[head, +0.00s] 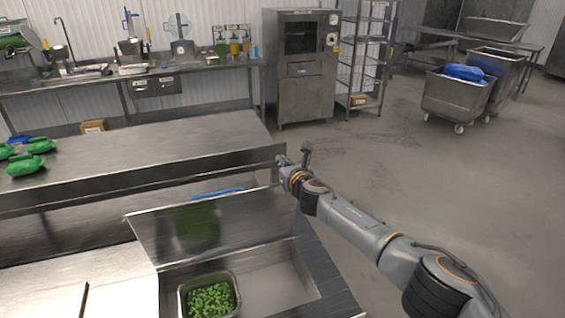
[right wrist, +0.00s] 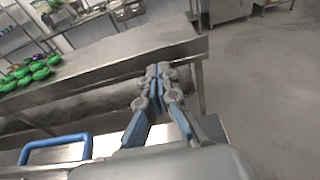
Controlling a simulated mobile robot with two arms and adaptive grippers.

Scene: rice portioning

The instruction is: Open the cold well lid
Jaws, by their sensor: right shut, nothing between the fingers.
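The cold well lid (head: 165,235) is a steel panel standing raised and tilted back behind the open well (head: 283,282) in the head view. Its blue handle (head: 217,192) shows just beyond the lid's top edge, and at the lower left of the right wrist view (right wrist: 55,143). My right gripper (head: 284,161) is past the lid's upper right corner, apart from the handle. In the right wrist view its fingers (right wrist: 157,72) are closed together with nothing between them. My left gripper is not in view.
A steel pan (head: 181,299) of green pieces sits in the well. Behind is a long steel table (head: 150,145) with several green items (head: 27,165) at its left. A steel cabinet (head: 303,90) and wheeled bins (head: 450,98) stand farther back. The floor to the right is clear.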

